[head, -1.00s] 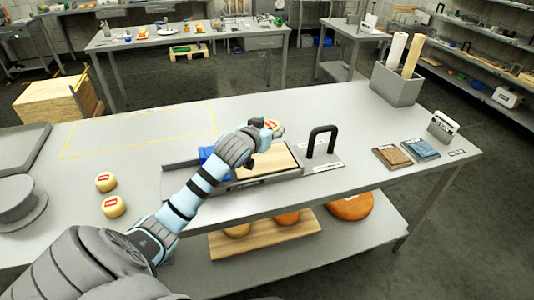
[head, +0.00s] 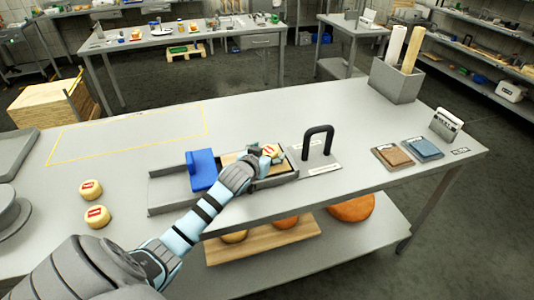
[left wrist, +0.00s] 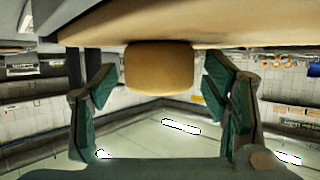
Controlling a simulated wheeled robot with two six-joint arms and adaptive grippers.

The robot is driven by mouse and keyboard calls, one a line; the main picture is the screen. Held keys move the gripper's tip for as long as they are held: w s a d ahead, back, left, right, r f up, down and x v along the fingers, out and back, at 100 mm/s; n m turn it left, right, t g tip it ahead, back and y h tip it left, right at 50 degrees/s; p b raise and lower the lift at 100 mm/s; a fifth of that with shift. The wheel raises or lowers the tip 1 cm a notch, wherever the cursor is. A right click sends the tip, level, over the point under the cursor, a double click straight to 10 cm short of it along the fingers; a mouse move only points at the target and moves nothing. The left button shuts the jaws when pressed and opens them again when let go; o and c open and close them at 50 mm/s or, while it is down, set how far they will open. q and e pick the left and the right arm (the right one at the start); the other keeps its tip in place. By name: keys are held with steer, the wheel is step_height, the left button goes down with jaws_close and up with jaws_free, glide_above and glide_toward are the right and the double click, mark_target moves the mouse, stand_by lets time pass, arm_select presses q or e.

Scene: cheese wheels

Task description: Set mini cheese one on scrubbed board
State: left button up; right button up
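The mini cheese (head: 271,150), small, pale yellow with a red label, is at the wooden scrubbed board (head: 229,158), which lies in the grey tray-like frame on the table. My left gripper (head: 262,155) is right at the cheese. In the left wrist view the cheese (left wrist: 159,68) sits between the two fingers and touches the wooden surface, which appears above it in that picture. The fingers (left wrist: 160,95) are spread, with a narrow gap on each side of the cheese. The arm and gripper hide part of the board. My right gripper is not in view.
A blue block (head: 202,169) stands at the frame's left part. A black handle (head: 318,138) rises just right of the board. Two more mini cheeses (head: 91,190) (head: 97,217) sit at the left. Brown and blue pads (head: 424,148) lie at the right. The table's middle back is clear.

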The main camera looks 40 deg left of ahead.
arm_select(q)
steer(key=shift+s+r, duration=0.4)
steer(key=shift+r, duration=0.05)
steer(key=p+v, duration=0.2)
steer(key=v, duration=0.9)
steer(key=shift+s+d, duration=0.15)
steer(key=shift+s, duration=0.05)
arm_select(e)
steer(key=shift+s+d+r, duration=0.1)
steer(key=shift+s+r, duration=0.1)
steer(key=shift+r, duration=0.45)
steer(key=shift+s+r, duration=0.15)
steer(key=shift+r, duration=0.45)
